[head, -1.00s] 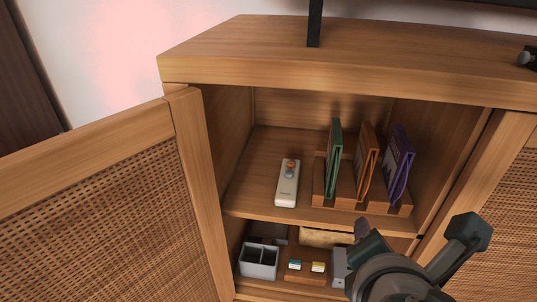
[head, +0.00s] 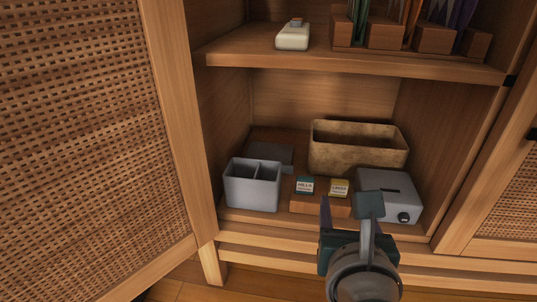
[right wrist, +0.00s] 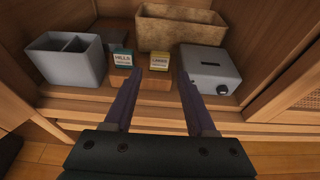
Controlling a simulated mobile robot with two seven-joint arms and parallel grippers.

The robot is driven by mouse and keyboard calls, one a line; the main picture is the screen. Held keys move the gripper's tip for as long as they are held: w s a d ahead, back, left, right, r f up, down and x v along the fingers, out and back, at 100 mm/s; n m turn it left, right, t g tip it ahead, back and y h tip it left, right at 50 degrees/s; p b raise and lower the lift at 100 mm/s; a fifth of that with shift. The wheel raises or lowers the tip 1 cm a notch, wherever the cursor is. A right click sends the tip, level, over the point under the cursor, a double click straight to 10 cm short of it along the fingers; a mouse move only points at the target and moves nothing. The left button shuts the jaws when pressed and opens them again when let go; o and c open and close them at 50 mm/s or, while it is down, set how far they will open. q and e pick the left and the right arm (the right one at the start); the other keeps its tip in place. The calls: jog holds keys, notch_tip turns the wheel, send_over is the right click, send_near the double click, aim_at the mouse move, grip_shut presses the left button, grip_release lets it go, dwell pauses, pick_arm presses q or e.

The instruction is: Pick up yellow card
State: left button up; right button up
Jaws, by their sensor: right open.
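The yellow card (head: 339,188) stands on a low wooden block (head: 308,205) on the lower cabinet shelf, to the right of a teal card (head: 304,185). Both cards carry white labels; the yellow one also shows in the right wrist view (right wrist: 159,61). My right gripper (head: 347,208) is in front of the shelf, pointing at the block. In the right wrist view its two fingers (right wrist: 160,82) are apart with nothing held between them, and the yellow card is beyond the gap. My left gripper is not in view.
A grey two-compartment box (head: 252,186) stands left of the block. A grey box with a dark knob (head: 387,196) is close on the right. A tan bin (head: 358,147) is behind. The upper shelf (head: 350,63) overhangs; an open woven door (head: 85,140) is at left.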

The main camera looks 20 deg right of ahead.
aim_at(340, 187)
jog(key=b+x, duration=0.1)
jog(key=x, duration=0.2)
jog(key=shift+w+d+f+b, duration=0.15)
jog(key=shift+w+b, duration=0.05)
jog(key=shift+b, duration=0.15)
jog(key=b+x, duration=0.4)
jog(key=shift+w+d+b, duration=0.25)
jog(key=shift+w+b, duration=0.1)
jog(key=shift+w, duration=0.15)
jog(key=shift+c, duration=1.2)
grip_shut()
